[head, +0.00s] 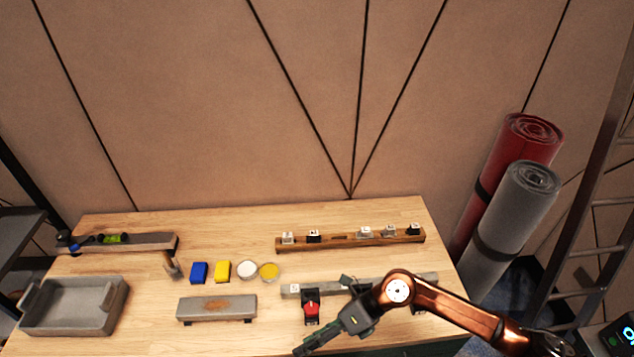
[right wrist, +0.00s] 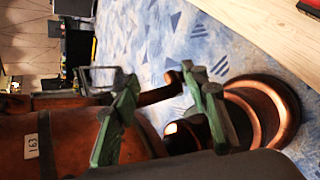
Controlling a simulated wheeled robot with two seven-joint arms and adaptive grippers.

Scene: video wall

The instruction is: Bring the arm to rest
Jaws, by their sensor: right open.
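My right arm comes in from the lower right of the head view in copper links. It reaches over the front right part of the wooden table (head: 350,208). My right gripper (head: 304,347) is dark grey-green and slants down to the left near the table's front edge. In the right wrist view its two green fingers (right wrist: 158,82) stand apart with nothing between them. Behind them are copper parts of my own body and a blue patterned floor (right wrist: 160,40). My left gripper is in neither view.
A red-topped device (head: 311,307) stands close to my right gripper, before a grey rail (head: 430,279). Farther back is a wooden rack (head: 350,239) with small blocks. A grey board (head: 216,306), blue block (head: 199,272), yellow block (head: 222,271) and grey tray (head: 72,318) lie left.

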